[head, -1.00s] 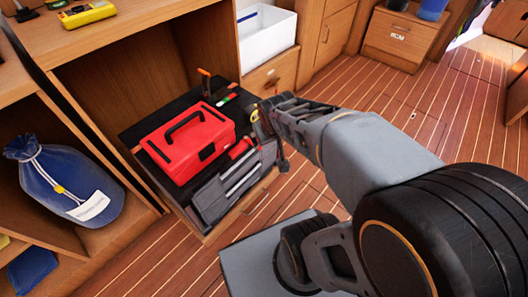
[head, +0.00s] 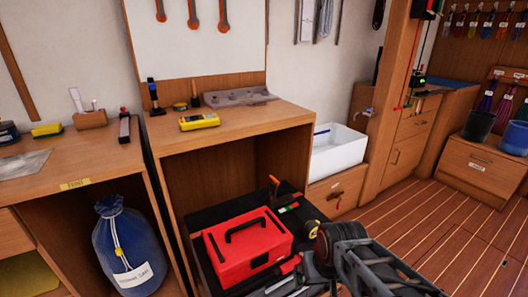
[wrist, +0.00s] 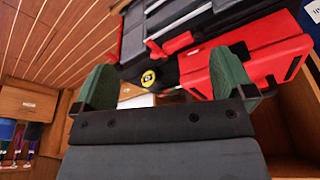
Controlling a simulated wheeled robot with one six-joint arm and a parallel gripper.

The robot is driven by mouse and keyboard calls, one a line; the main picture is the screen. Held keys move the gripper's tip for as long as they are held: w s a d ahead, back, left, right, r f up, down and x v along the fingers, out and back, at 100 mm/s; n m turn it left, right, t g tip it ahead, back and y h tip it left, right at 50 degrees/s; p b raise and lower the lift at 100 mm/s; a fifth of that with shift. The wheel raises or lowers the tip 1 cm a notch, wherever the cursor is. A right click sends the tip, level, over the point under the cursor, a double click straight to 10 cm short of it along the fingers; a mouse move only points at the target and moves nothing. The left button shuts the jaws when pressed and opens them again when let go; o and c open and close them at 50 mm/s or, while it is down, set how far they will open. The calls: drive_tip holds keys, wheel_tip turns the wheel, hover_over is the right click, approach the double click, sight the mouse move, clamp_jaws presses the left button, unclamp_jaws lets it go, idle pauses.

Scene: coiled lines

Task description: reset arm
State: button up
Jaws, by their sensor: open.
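My gripper (wrist: 166,82) is open and empty in the wrist view, its two green fingertips wide apart. Dark parts of my arm show at the bottom right of the head view, beside the open drawer; the fingertips cannot be made out there. The red toolbox (head: 248,246) with a black handle sits in the black-lined drawer (head: 203,217), left of my arm. The toolbox also shows beyond the right fingertip in the wrist view (wrist: 285,62). A yellow round thing (wrist: 149,78) shows between the fingertips, farther off, not held.
A workbench (head: 235,123) stands above the drawer, with a yellow meter (head: 199,121) on it. A blue bag (head: 125,250) sits in the left cubby. A white bin (head: 338,150) stands right of the bench. Wooden floor (head: 430,215) is open at the right.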

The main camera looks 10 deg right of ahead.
drive_tip(key=w+p+v, duration=0.2)
drive_tip(key=p+v, duration=0.8)
drive_tip(key=w+r+p+v, duration=0.1)
drive_tip(key=w+p+v, duration=0.2)
drive_tip(key=p+v, duration=0.7)
drive_tip(key=w+r+p+v, duration=0.1)
drive_tip(key=w+p+v, duration=0.2)
drive_tip(key=p+v, duration=0.7)
wheel_tip(320, 180, up, 2)
drive_tip(key=shift+s+a+r+t, duration=0.2)
drive_tip(key=shift+s+t, duration=0.2)
drive_tip(key=shift+s, duration=0.15)
drive_tip(key=shift+c, duration=0.3)
